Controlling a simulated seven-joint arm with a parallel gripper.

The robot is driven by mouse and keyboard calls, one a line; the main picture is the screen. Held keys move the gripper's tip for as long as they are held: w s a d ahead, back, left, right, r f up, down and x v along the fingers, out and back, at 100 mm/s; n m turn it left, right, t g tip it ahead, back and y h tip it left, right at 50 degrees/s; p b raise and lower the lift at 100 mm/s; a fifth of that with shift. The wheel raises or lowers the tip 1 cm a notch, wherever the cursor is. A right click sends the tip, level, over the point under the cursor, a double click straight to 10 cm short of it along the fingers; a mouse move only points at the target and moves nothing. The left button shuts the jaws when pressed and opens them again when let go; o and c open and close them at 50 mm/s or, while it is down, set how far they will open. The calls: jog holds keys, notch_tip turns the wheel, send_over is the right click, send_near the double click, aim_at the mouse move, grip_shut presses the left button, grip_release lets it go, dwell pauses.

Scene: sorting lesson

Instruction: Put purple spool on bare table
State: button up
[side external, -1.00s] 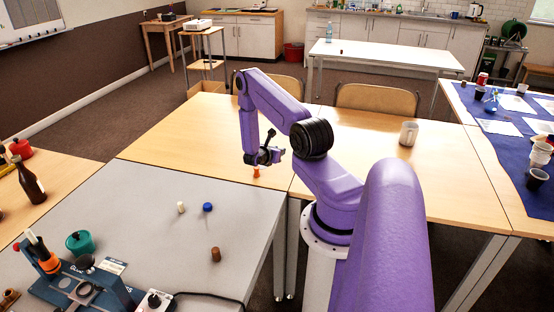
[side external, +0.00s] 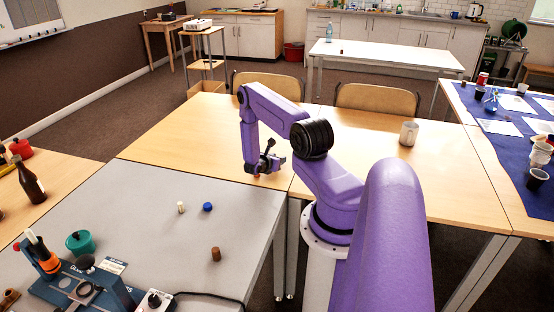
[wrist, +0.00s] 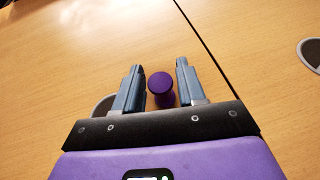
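The purple spool (wrist: 161,88) stands on the wooden table (wrist: 70,60) in the wrist view, seen from above, close to a seam in the top. My gripper (wrist: 156,75) is open, with one finger on each side of the spool and gaps showing between. In the side view my gripper (side external: 266,172) is low over the wooden table (side external: 200,140), near its front edge. A small orange-red patch (side external: 257,176) shows just below it there, mostly hidden; I cannot tell what it is. The purple spool cannot be made out in that view.
A grey table (side external: 150,245) in front bears a cream spool (side external: 181,207), a blue spool (side external: 208,207), a brown spool (side external: 216,254) and a teal pot (side external: 79,243). A pale mug (side external: 409,133) stands at the right on the wooden table. Much of the wooden top is clear.

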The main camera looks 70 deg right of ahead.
jog(key=shift+o, duration=0.3)
jog(key=shift+r, duration=0.2)
jog(key=v, duration=1.1)
jog(key=shift+a, duration=0.3)
jog(key=w+a+r+m, duration=0.2)
jog(key=w+a+r, duration=0.55)
jog(key=r, duration=0.25)
jog(key=s+a+r+m+t+y, duration=0.1)
jog(key=a+r, duration=0.3)
jog(key=a, duration=0.3)
jog(key=a+r+m+t+y, duration=0.1)
jog(key=a+r+y, duration=0.1)
jog(key=a+r, duration=0.35)
jog(key=s+a+r+y, duration=0.3)
jog(key=s+a+y, duration=0.2)
jog(key=s+a, duration=0.5)
jog(key=s+a+r+y, duration=0.3)
jog(key=s+a+y, duration=0.2)
jog(key=s+a, duration=0.5)
jog(key=a, duration=0.3)
jog(key=shift+a+n+t+y, duration=0.3)
jog(key=shift+a+n+t, duration=0.05)
jog(key=shift+n+t, duration=0.05)
